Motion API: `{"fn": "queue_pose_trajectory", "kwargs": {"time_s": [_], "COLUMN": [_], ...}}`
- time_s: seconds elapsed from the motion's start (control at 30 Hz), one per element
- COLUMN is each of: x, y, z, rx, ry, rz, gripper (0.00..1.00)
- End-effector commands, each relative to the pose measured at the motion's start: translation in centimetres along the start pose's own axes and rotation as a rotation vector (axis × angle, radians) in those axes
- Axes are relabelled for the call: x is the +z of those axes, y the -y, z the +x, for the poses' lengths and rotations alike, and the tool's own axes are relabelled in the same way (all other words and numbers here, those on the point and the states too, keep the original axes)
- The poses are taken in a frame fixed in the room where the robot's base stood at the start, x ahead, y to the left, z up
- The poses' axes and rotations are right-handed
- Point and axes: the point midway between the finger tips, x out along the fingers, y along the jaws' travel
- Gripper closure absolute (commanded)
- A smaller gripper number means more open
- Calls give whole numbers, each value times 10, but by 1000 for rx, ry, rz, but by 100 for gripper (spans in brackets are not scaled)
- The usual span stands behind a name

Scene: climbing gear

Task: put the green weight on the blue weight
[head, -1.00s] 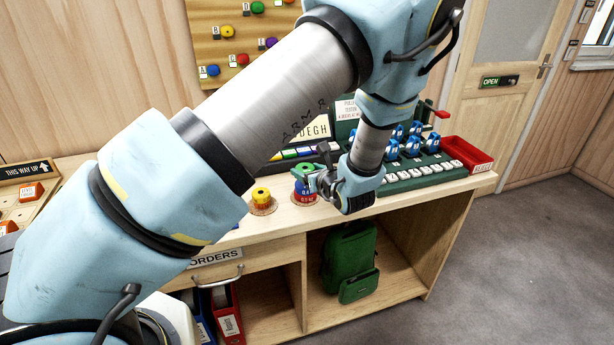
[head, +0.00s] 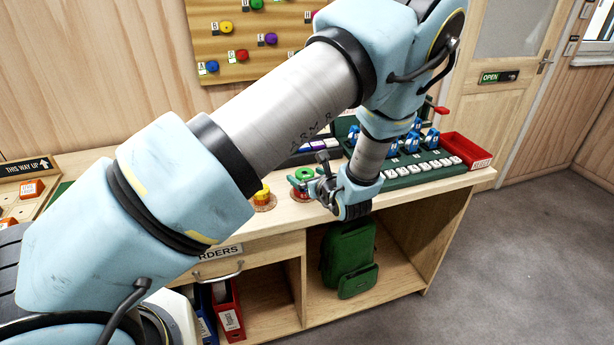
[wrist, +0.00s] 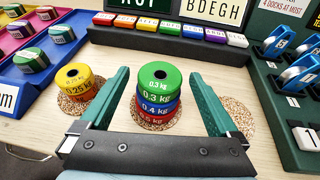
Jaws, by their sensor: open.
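The green weight (wrist: 159,76), marked 0.3 kg, sits on top of the blue weight (wrist: 158,107), marked 0.4 kg. Under the blue weight is a red weight (wrist: 157,122), and the stack looks upright on a round cork mat. The green weight also shows in the head view (head: 304,174). My gripper (wrist: 162,103) is open, with one green finger on each side of the stack and a gap on both sides. In the head view my gripper (head: 312,186) is at the stack and partly covers it.
Another cork mat (wrist: 233,112) lies at right, partly behind a finger. A rack of blue devices (wrist: 295,75) stands at right, and a row of coloured blocks (wrist: 170,27) runs behind.

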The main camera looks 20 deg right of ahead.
Motion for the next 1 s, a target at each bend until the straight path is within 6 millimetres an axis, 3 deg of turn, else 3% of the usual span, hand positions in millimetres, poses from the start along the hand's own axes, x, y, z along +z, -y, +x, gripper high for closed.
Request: {"fn": "queue_pose_trajectory", "kwargs": {"time_s": [0.27, 0.7, 1.0], "x": [2, 0, 2], "y": [1, 1, 0], "z": [-5, -90, -120], "rx": [-2, -4, -1], "ry": [0, 0, 0], "rz": [0, -1, 0], "gripper": [4, 4, 4]}}
